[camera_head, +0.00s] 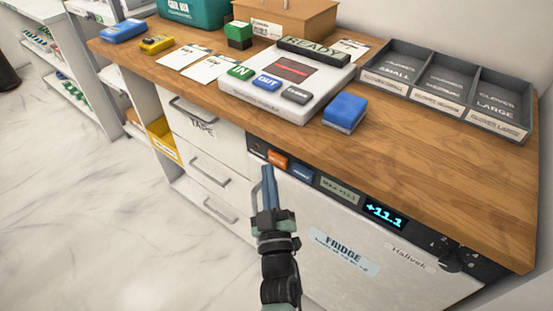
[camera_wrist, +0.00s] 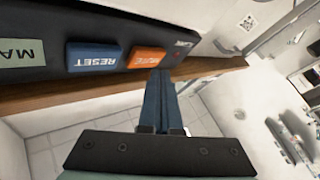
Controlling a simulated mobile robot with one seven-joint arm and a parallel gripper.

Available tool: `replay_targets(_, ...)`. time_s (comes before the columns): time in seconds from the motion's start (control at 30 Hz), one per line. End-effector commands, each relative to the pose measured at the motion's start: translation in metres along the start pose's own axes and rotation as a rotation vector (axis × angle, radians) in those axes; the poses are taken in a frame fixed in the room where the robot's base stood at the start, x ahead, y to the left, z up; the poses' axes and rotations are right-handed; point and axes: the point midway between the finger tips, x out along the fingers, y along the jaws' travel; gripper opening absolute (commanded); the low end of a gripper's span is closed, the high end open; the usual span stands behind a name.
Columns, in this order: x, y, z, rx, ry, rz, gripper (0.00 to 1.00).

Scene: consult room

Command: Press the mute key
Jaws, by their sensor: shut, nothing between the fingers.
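The orange mute key (camera_head: 277,161) is on the dark control strip along the top of the fridge front. In the wrist view the mute key (camera_wrist: 147,58) shows its lettering upside down, with the blue reset key (camera_wrist: 93,56) beside it. The reset key (camera_head: 302,172) is right of the mute key in the head view. My gripper (camera_head: 268,168) is shut and empty, with blue fingers together. In the wrist view my gripper's fingertips (camera_wrist: 160,72) overlap the lower right edge of the mute key. I cannot tell whether they touch it.
The fridge (camera_head: 345,245) has a display (camera_head: 385,214) reading +11.1 and a knob (camera_head: 452,259) at right. The wooden counter (camera_head: 420,150) above holds a white device (camera_head: 285,85), a blue block (camera_head: 344,111) and a grey sorting tray (camera_head: 375,80). Drawers (camera_head: 205,140) stand left. The floor is open.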

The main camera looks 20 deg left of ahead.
Motion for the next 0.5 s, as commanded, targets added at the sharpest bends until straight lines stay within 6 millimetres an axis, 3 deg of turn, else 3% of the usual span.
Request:
replay_targets(0.23, -0.001, -0.001, -0.001, -0.001, 0.000, -0.001, 0.00)
replay_targets(0.5, -0.019, -0.015, -0.013, 0.001, 0.000, -0.003, 0.00)
